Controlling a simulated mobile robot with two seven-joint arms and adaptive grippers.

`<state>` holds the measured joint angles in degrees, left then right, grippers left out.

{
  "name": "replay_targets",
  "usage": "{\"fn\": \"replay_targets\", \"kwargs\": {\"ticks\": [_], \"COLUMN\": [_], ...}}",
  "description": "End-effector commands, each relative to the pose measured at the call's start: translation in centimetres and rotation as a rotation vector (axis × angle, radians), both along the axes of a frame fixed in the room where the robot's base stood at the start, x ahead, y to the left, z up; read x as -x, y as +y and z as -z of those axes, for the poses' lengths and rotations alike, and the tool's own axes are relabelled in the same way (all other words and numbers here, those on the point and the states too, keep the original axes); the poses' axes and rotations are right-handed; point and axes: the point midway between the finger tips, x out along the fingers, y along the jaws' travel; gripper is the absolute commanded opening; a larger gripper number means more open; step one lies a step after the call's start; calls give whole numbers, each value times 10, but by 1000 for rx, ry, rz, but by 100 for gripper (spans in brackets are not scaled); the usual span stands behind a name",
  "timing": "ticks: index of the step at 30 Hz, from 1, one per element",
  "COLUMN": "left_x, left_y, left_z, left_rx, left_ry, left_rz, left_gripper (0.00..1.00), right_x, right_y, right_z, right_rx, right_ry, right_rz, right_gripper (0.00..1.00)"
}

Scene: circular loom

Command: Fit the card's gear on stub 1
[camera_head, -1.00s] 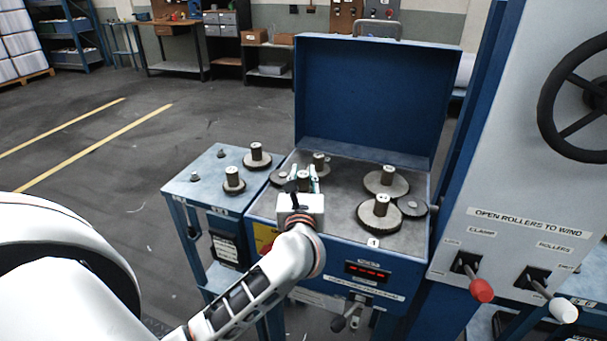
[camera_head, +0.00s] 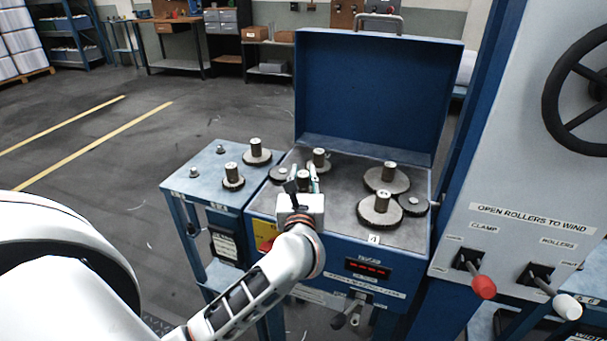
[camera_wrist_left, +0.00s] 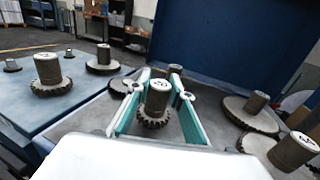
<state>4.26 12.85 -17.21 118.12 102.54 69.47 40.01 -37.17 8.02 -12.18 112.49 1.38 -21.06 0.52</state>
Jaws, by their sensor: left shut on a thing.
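My left gripper (camera_head: 303,180) is over the left part of the open blue machine box. Its fingers are shut on the hub of a small gear (camera_wrist_left: 154,118), a dark toothed disc with a grey upright hub. The hub stands between the teal-lined fingers in the left wrist view. Whether this gear is seated on a stub beneath is hidden. I cannot tell which stub is stub 1. A gear with a hub (camera_head: 319,160) stands just behind the gripper, and a flatter gear (camera_head: 281,174) lies to its left. My right gripper is not in view.
Two large gears (camera_head: 387,178) (camera_head: 380,212) and a smaller disc (camera_head: 413,205) fill the box's right side. The side table (camera_head: 206,184) at left holds two hubbed gears (camera_head: 257,153) (camera_head: 232,178) and bare stubs (camera_head: 194,172). The raised lid (camera_head: 375,90) stands behind.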

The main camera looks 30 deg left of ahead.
Motion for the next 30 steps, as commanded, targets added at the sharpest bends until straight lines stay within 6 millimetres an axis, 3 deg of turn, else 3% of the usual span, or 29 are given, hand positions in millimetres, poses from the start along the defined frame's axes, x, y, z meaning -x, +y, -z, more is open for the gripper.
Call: {"fn": "replay_targets", "kwargs": {"ticks": [5, 6, 8, 20, 30], "left_x": [0, 0, 0, 3, 52], "left_y": [0, 0, 0, -2, -32], "left_z": [5, 4, 3, 5, 6], "left_rx": [-1, -1, -1, 1, 4], "left_ry": [-2, -2, -2, 2, 2], "left_rz": [0, 0, 0, 1, 1], "left_gripper": [0, 29, 40, 40, 40], "right_x": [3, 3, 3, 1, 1], "right_y": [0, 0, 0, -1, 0], "right_z": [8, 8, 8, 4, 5], "right_rx": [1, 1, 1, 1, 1], "right_ry": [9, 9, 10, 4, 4], "right_rz": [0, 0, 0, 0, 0], "right_gripper": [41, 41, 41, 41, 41]}}
